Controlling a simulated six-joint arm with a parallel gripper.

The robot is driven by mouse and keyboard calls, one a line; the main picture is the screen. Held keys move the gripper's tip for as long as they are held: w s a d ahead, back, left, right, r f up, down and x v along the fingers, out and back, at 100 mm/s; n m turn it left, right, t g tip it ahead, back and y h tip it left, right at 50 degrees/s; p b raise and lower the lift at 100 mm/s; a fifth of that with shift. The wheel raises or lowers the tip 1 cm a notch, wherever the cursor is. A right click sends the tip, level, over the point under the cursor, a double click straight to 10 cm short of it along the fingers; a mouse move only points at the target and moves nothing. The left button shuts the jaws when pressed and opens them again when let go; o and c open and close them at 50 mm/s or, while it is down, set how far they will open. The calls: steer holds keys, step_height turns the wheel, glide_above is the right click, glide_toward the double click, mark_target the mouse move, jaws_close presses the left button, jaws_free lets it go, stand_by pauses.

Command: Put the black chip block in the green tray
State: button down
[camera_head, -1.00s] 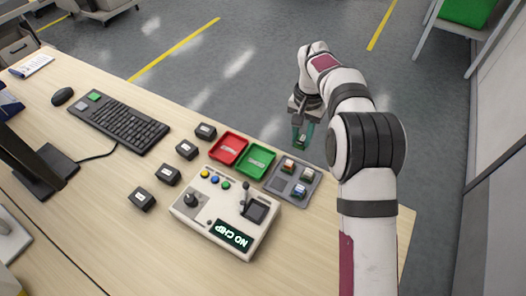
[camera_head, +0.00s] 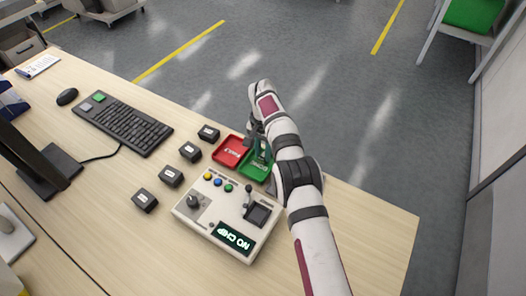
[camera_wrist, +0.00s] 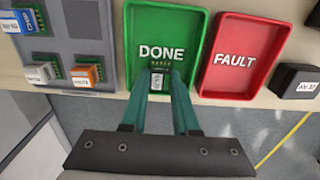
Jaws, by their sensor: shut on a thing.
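The green tray (camera_head: 252,173) lies on the table beside the red tray. In the wrist view the green tray (camera_wrist: 133,45) is marked DONE. My gripper (camera_head: 262,150) is over the green tray and points down. In the wrist view my gripper (camera_wrist: 162,76) has its teal fingers shut on a small chip block (camera_wrist: 158,82) at the tray's near part. Only its light label and some pins above it show; its body colour is mostly hidden by the fingers. I cannot tell whether it touches the tray floor.
The red tray (camera_head: 232,152) (camera_wrist: 240,60), marked FAULT, is directly beside. A grey holder (camera_wrist: 85,25) with blue, white and orange chip blocks is on the other side. The tester box (camera_head: 225,215) reads NO CHIP. Several black blocks (camera_head: 190,152) stand left of the trays.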

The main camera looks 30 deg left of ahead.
mark_target(263, 154)
steer(key=shift+f, duration=0.1)
steer(key=c, duration=0.7)
jaws_free()
steer(key=shift+o, duration=0.2)
step_height(263, 154, up, 12)
steer(key=w+d+r+m, duration=0.1)
steer(key=w+d+r, duration=0.1)
steer(key=d+r, duration=0.75)
steer(key=s+d+r+m, duration=0.1)
steer(key=s+d+r, duration=0.25)
steer(key=d, duration=0.35)
steer(key=s+d+r+m, duration=0.1)
steer(key=s+d+r, duration=0.25)
steer(key=d, duration=0.35)
steer(key=s+d+f+m, duration=0.1)
steer(key=s+d+f, duration=0.1)
steer(key=s, duration=0.6)
steer(key=s+d+f+y, duration=0.1)
steer(key=s+d+f, duration=0.2)
steer(key=s+d, duration=0.2)
steer(key=s+d+f+m, duration=0.1)
steer(key=s+d+f, duration=0.2)
steer(key=s, duration=0.9)
steer(key=shift+d+m+y, duration=0.3)
steer(key=shift+d+y, duration=0.1)
steer(key=shift+d, duration=0.25)
